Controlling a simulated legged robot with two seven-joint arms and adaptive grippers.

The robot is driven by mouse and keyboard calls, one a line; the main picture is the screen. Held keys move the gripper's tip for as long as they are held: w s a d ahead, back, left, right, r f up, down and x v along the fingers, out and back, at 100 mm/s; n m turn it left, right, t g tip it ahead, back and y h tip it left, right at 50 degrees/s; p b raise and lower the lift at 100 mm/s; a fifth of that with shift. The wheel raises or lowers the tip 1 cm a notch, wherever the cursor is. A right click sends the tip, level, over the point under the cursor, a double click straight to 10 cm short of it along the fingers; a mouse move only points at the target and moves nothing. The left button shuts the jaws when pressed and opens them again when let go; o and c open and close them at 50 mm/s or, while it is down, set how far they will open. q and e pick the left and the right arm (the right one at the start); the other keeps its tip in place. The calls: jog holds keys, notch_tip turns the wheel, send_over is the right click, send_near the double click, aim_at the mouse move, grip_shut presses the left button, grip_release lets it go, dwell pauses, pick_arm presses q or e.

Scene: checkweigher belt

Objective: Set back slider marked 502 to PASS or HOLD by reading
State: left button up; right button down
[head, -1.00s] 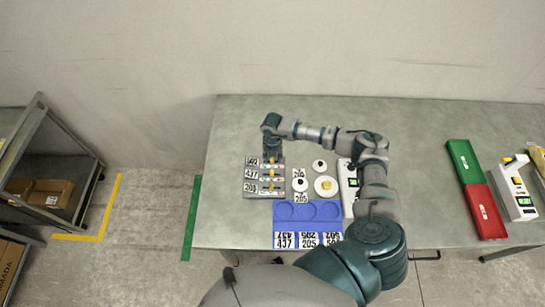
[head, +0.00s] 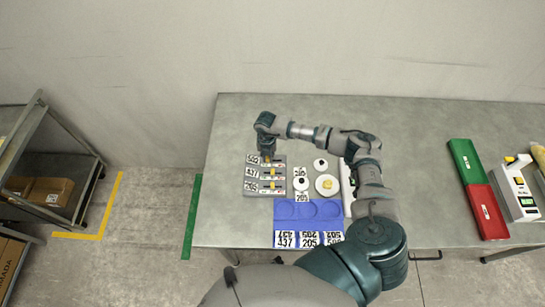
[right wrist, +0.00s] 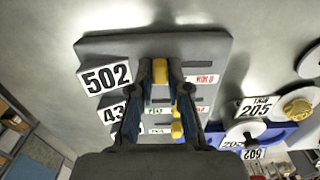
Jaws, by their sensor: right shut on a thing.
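The fingers hide that row's left part, so a PASS label there cannot be seen. The scale (head: 347,187) is mostly behind my right arm; its reading is hidden. My left gripper is out of view.
Beside the panel are white discs, one with a yellow piece (head: 327,184) on it. A blue tray (head: 308,226) with number cards lies in front. Green (head: 464,160) and red (head: 485,212) trays and another device (head: 516,191) stand at the right. The table's back is clear.

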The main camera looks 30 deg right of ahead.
jog(key=shift+a, duration=0.15)
jog(key=c, duration=1.5)
grip_release()
jog(key=shift+w, duration=0.1)
jog(key=o, duration=0.4)
jog(key=shift+w, duration=0.1)
jog(key=shift+a, duration=0.1)
jog(key=shift+r, duration=0.15)
notch_tip(320, 180, up, 12)
jog(key=shift+f, duration=0.25)
